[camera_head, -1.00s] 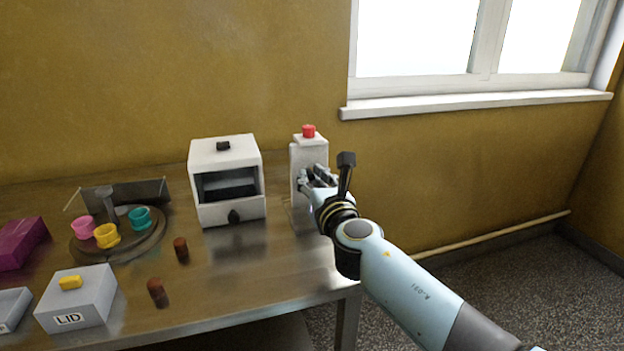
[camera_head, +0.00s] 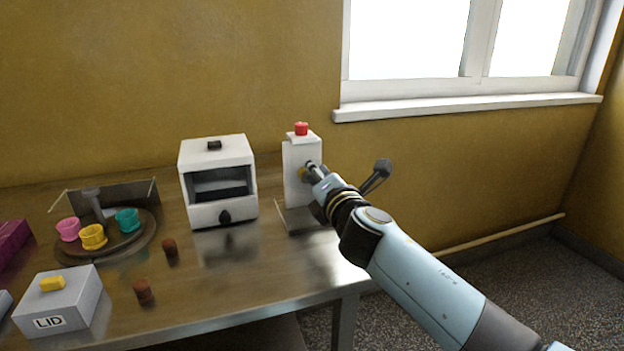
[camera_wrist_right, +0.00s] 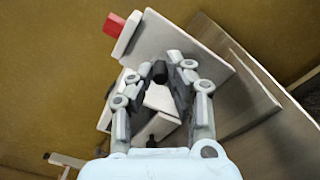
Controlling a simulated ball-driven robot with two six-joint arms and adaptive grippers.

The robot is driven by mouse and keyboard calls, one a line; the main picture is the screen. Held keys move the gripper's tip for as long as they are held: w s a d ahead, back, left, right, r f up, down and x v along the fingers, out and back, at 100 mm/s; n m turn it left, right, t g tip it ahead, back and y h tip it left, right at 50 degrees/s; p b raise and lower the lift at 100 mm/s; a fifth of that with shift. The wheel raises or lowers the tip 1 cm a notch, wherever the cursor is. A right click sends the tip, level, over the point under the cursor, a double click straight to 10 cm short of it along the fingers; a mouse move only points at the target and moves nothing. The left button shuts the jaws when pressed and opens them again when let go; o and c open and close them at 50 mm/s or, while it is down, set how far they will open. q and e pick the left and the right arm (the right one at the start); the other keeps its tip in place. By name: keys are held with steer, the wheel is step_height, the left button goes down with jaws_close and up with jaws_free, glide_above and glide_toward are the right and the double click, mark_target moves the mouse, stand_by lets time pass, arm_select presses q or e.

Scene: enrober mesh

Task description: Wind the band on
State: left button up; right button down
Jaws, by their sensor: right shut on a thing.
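A white upright unit (camera_head: 293,183) with a red button (camera_head: 301,129) on top stands near the right end of the table. It also shows tilted in the right wrist view, with its red button (camera_wrist_right: 122,24). My right gripper (camera_head: 312,170) is against the front of this unit. In the right wrist view my right gripper (camera_wrist_right: 162,80) is shut on a small dark knob (camera_wrist_right: 160,72) between its fingertips. The fingers partly hide the knob and how it joins the unit. My left gripper is not in view.
A white open-fronted box (camera_head: 217,180) with a dark knob stands left of the unit. A round stand (camera_head: 140,240) with pink, yellow and teal cups is farther left. A grey LID box (camera_head: 60,303) and two brown cylinders (camera_head: 170,248) are nearer the front.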

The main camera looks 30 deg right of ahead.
steer(key=m+b, duration=0.2)
steer(key=m, duration=0.1)
steer(key=d+f+m+b, duration=0.1)
steer(key=m+b, duration=0.1)
steer(key=m, duration=0.2)
steer(key=d+f+m+b, duration=0.1)
steer(key=m+b, duration=0.2)
steer(key=m, duration=0.1)
steer(key=shift+s+f, duration=0.15)
steer(key=shift+s, duration=0.1)
steer(key=shift+d+f+m+b, duration=0.15)
steer(key=shift+m+b, duration=0.4)
steer(key=shift+m, duration=0.35)
steer(key=shift+f+m+b, duration=0.15)
steer(key=shift+m+b, duration=0.4)
steer(key=shift+m, duration=0.35)
steer(key=c, duration=1.3)
jaws_free()
steer(key=shift+r, duration=0.1)
steer(key=v, duration=1.2)
